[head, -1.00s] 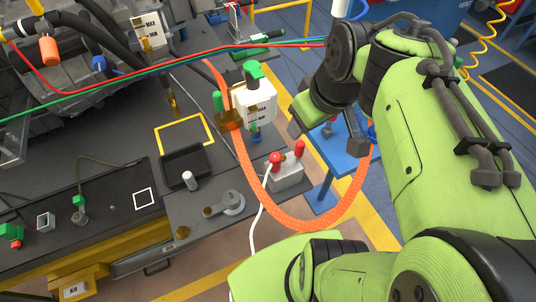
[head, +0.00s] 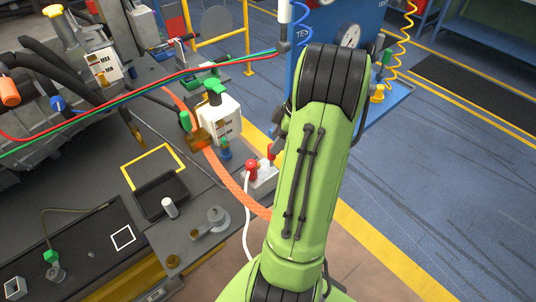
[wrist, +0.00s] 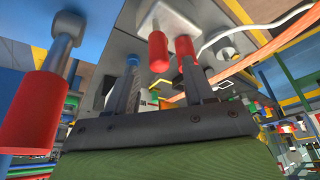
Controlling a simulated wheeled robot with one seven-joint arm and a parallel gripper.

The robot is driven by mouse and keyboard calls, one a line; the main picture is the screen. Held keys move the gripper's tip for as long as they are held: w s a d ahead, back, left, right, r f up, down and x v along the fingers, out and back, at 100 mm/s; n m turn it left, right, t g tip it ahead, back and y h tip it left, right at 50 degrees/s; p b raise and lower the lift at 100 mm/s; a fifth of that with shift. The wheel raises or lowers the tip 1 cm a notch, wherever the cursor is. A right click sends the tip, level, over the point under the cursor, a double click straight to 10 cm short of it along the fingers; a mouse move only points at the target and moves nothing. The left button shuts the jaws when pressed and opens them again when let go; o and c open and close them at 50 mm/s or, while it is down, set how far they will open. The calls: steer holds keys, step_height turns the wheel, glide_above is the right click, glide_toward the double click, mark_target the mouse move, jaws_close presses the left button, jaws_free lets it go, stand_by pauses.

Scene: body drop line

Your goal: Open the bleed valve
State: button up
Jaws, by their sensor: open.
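No part is labelled as the bleed valve, so I cannot tell for sure which it is. A grey block (head: 264,182) with a red knob (head: 251,169) and an upright red handle (head: 270,152) stands beside the white bottle. My gripper is hidden behind my green arm in the head view. In the wrist view my gripper (wrist: 158,82) is open, its two grey fingers pointing up toward red-ended posts. One red post (wrist: 158,50) shows between the fingertips and another red grip (wrist: 185,55) shows by the right finger; contact is unclear. A large red handle (wrist: 30,115) on a grey stem is at left.
A white bottle (head: 218,118) with a green cap and an orange hose (head: 228,175) lie left of my arm. A black tray (head: 160,198) is on the bench. A blue gauge stand (head: 375,60) is behind. The floor at right is clear.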

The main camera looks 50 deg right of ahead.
mark_target(272, 156)
steer(key=x, duration=0.6)
steer(key=shift+b, duration=0.35)
steer(key=shift+d, duration=0.1)
jaws_close()
